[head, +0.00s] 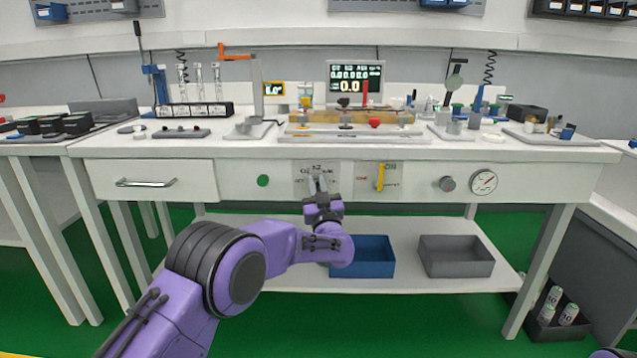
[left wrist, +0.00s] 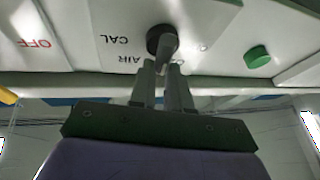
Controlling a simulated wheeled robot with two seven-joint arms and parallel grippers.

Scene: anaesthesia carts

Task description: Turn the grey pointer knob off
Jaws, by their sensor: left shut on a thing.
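The dark grey pointer knob (left wrist: 161,40) is on a pale label plate in the left wrist view, which shows the panel upside down. Its pointer bar runs down in that picture, between my fingertips. The words CAL and AIR are readable on the plate; other marks by the knob are partly hidden by my fingers. My left gripper (left wrist: 165,72) is shut on the knob's bar. In the head view my left gripper (head: 319,184) is in front of the label plate (head: 301,178) and largely hides the knob.
A yellow lever (head: 380,177) on its own plate is right of the knob, and a green button (head: 263,181) is left. Further right are a round grey knob (head: 447,184) and a dial gauge (head: 484,182). Blue (head: 376,268) and grey bins (head: 456,270) stand on the lower shelf.

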